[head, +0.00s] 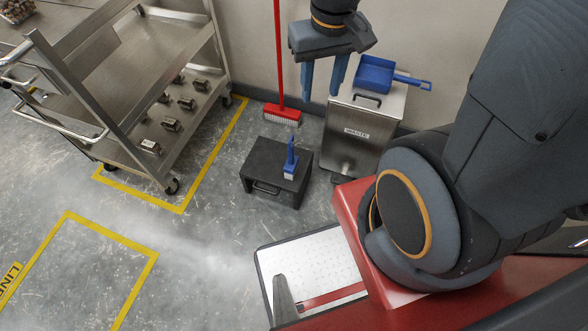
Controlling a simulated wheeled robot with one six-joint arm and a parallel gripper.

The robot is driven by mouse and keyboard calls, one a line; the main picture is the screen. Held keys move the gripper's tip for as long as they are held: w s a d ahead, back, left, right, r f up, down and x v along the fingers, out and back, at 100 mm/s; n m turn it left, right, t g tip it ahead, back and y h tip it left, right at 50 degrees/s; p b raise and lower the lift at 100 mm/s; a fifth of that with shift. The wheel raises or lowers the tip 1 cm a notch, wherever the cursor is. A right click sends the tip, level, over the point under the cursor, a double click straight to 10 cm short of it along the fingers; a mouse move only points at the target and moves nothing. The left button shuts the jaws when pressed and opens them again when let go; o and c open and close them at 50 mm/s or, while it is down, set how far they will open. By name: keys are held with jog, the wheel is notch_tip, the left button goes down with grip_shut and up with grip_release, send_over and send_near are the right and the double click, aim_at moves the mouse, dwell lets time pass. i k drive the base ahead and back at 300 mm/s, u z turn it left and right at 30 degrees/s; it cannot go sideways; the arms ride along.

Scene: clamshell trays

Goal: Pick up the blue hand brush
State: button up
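The blue hand brush (291,158) stands on the right part of a black step stool (264,172), its handle pointing up and its pale bristles low down. My gripper (321,94) hangs at the top middle of the head view, pointing down. Its two blue fingers are apart, with only wall and floor showing between them. In the picture the gripper is above and slightly right of the brush, clear of it.
A steel waste bin (353,139) right of the stool carries a blue dustpan (380,75). A red broom (280,113) leans on the wall behind the stool. A metal cart (107,93) with several small metal parts stands left. Yellow-marked floor is open at lower left; whitish haze lies over it.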

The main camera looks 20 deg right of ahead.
aim_at(292, 167)
jog(key=z, duration=0.05)
jog(key=k, duration=0.9)
jog(key=u, duration=0.05)
